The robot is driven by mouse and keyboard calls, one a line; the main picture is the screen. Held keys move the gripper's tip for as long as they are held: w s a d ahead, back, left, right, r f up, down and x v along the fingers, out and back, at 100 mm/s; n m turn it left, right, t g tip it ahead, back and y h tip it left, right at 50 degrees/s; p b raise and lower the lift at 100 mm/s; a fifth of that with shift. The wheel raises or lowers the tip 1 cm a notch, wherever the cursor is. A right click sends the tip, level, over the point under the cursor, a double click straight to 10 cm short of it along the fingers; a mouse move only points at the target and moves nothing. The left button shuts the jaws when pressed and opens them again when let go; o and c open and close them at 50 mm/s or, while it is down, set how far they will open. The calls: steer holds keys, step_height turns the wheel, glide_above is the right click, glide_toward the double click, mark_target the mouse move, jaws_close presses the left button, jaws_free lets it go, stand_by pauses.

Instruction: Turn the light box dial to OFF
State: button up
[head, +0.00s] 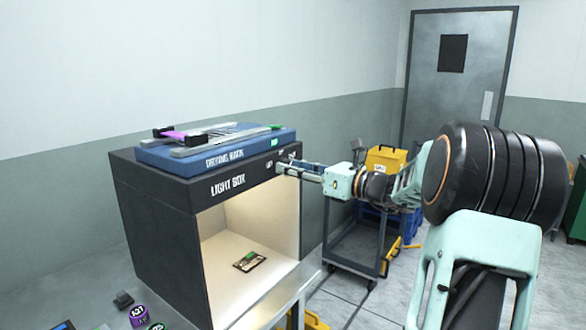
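The light box (160,215) is a dark grey cabinet with "LIGHT BOX" on its upper front band. Its open inside (275,232) is brightly lit with warm light. My gripper (282,167) reaches in from the right, with its fingertips at the right end of that front band. Small white marks show on the band just left of and above the fingertips. The dial cannot be made out and seems hidden behind the fingers. Whether the fingers touch or grip it cannot be told.
A blue drying rack (200,157) lies on top of the light box. A small card (249,262) lies inside. Small round containers (138,315) stand on the table at front left.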

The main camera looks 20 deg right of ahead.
jaws_close()
steer(key=shift+f+n+b, duration=0.1)
steer(key=shift+n+b, duration=0.2)
steer(key=shift+b, duration=0.05)
steer(key=n+b, duration=1.9)
steer(key=b, duration=0.1)
steer(key=shift+d, duration=0.1)
steer(key=shift+n+b, duration=0.3)
steer(key=shift+o, duration=1.8)
jaws_free()
